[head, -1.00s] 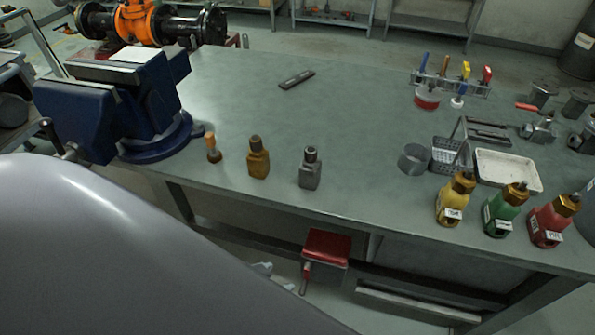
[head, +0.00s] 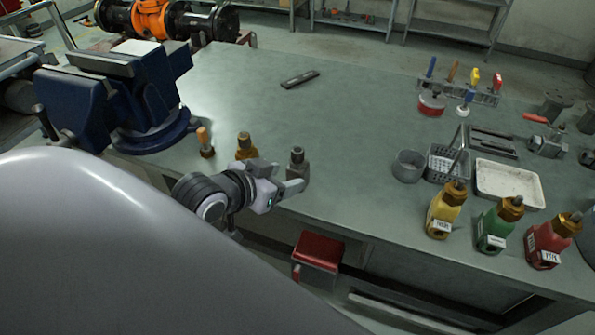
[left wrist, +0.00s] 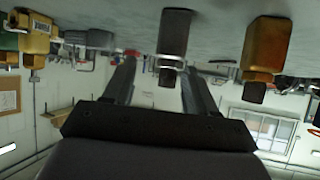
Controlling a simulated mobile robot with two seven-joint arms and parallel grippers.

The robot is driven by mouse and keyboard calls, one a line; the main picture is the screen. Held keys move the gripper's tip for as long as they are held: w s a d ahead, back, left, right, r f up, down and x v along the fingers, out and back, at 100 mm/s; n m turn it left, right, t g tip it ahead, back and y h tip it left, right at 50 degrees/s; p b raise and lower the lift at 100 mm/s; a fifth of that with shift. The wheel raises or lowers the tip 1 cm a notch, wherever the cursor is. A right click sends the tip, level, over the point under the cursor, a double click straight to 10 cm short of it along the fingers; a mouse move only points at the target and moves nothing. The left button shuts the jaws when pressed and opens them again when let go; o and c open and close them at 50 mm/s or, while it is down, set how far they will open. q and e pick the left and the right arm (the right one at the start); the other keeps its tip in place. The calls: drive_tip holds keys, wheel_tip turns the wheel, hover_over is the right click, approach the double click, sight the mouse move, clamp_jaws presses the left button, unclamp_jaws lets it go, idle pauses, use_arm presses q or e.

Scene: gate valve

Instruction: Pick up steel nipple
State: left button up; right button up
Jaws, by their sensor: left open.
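The steel nipple (head: 297,164) looks like a grey block-like piece with a narrower, dark neck. It stands upright near the front edge of the workbench. In the left wrist view, which is upside down, the steel nipple (left wrist: 174,38) hangs from the top, just beyond the fingers and roughly in line with the gap between them. My left gripper (head: 288,178) is open and empty, close in front of the nipple, and its fingers hide part of the nipple's lower body. Both fingers also show in the left wrist view (left wrist: 158,72). My right gripper is not in view.
A similar brass piece (head: 246,145) stands just left, partly behind my gripper, beside a wooden-handled tool (head: 205,142). A blue vise (head: 130,95) stands further left. A round grey cup (head: 408,167) and yellow bottle (head: 444,212) are to the right. The bench's middle is clear.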

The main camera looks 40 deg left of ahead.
sight(299, 149)
use_arm(q)
drive_tip(key=shift+t, duration=0.8)
drive_tip(key=w+r, duration=0.1)
drive_tip(key=w+a+r, duration=0.1)
drive_tip(key=shift+w+a+r, duration=0.2)
drive_tip(key=shift+w+r, duration=0.05)
drive_tip(key=shift+r, duration=0.15)
drive_tip(key=shift+w+a+r, duration=0.1)
drive_tip(key=shift+w, duration=0.2)
drive_tip(key=shift+x, duration=3.35)
clamp_jaws()
drive_tip(key=shift+r, duration=0.1)
